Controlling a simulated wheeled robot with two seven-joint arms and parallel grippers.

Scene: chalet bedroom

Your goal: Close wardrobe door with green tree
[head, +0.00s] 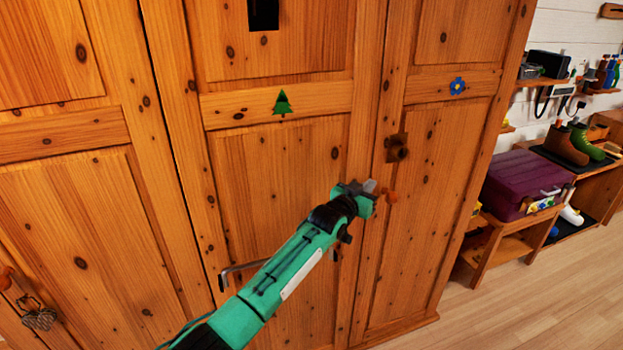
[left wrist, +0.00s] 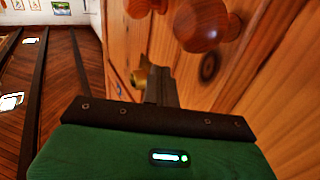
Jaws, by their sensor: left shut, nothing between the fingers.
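The wardrobe door with the green tree (head: 283,104) is the middle pine door in the head view. It looks about flush with the neighbouring doors; I see no clear gap at its right edge. My left gripper (head: 371,188) is at that right edge, beside a round wooden knob (head: 390,197). The left wrist view shows its fingers (left wrist: 160,86) together and empty, close to the wood, below a large wooden knob (left wrist: 205,24). Whether the fingers touch the door, I cannot tell. My left arm hides part of the lower door panel. My right gripper is not in view.
The door with the blue flower (head: 457,86) stands to the right, with a dark metal lock plate (head: 397,148). A grey bar (head: 245,267) is partly behind my arm. Wooden floor is clear at lower right.

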